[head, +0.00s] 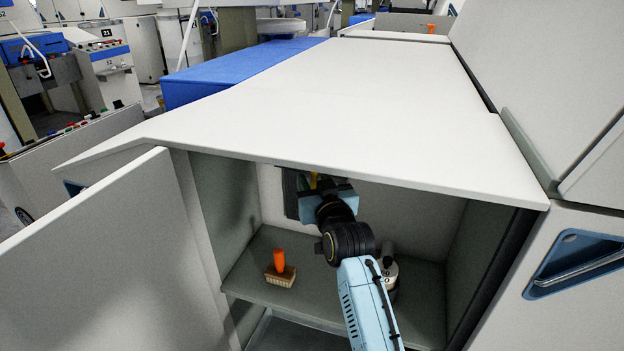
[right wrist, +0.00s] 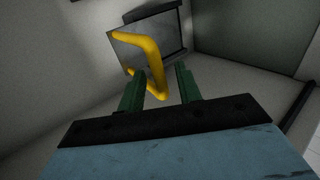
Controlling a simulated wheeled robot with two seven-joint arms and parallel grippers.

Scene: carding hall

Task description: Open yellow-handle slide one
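The yellow handle (right wrist: 153,62) is a bent bar on a dark grey slide plate (right wrist: 160,35), on the back wall inside the open cabinet. In the head view only a sliver of yellow (head: 314,181) shows, next to the dark plate (head: 290,190); my gripper hides the rest. My right gripper (right wrist: 160,86) reaches into the cabinet. Its two green fingers are apart, with the handle's lower end in front of and between them. I cannot tell whether they touch it. The right gripper also shows in the head view (head: 328,190). My left gripper is not in view.
A brush with an orange handle (head: 279,262) stands on the cabinet shelf (head: 262,293), left of my arm. A grey metal object (head: 389,270) is partly behind my arm. The open door (head: 100,250) is at the left, and the white top (head: 330,105) overhangs the opening.

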